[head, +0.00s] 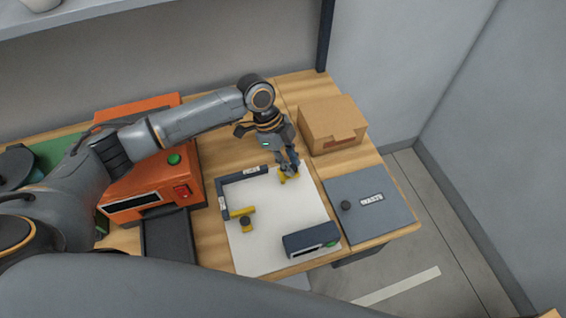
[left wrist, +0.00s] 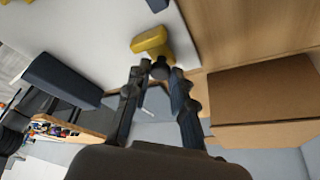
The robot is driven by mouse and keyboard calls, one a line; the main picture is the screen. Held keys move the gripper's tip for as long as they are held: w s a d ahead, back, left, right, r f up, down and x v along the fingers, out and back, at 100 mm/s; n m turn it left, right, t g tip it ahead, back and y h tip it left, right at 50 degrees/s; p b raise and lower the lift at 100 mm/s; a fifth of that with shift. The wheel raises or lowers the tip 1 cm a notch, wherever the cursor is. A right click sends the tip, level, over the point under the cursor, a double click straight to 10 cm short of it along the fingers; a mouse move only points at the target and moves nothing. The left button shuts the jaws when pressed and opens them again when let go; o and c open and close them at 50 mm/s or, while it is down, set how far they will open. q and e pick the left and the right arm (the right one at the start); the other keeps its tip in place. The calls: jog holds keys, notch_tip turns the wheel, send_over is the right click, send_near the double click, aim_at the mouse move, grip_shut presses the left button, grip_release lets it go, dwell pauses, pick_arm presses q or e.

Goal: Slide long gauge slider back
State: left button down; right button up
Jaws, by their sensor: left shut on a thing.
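My left gripper (head: 289,170) points down at the back right of a white board (head: 285,215). It is shut on a yellow slider (head: 284,179), just beyond the right end of the dark back rail (head: 243,174). The left wrist view shows the yellow slider (left wrist: 150,40) and a dark knob (left wrist: 160,69) between the fingertips (left wrist: 160,75). A second yellow slider (head: 236,213) with a dark knob sits beside the dark left rail (head: 223,205). The fingers partly hide the held slider. My right gripper is not in view.
A cardboard box (head: 331,125) stands close right of the gripper. A dark device with a green button (head: 312,241) lies at the board's front. A grey lidded panel (head: 368,205) is at right. An orange machine (head: 150,188) stands at left under my arm. The board's middle is clear.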

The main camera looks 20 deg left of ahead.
pick_arm(q)
jog(key=shift+d+r, duration=0.1)
jog(key=shift+d, duration=0.05)
jog(key=c, duration=1.4)
grip_release()
jog(key=shift+w, duration=0.1)
jog(key=shift+o, duration=1.4)
jog(key=shift+w+d, duration=0.1)
jog(key=shift+d, duration=0.05)
jog(key=shift+a+r, duration=0.35)
jog(key=shift+r, duration=0.05)
jog(key=v, duration=1)
jog(key=shift+r, duration=0.45)
jog(key=shift+f, duration=0.1)
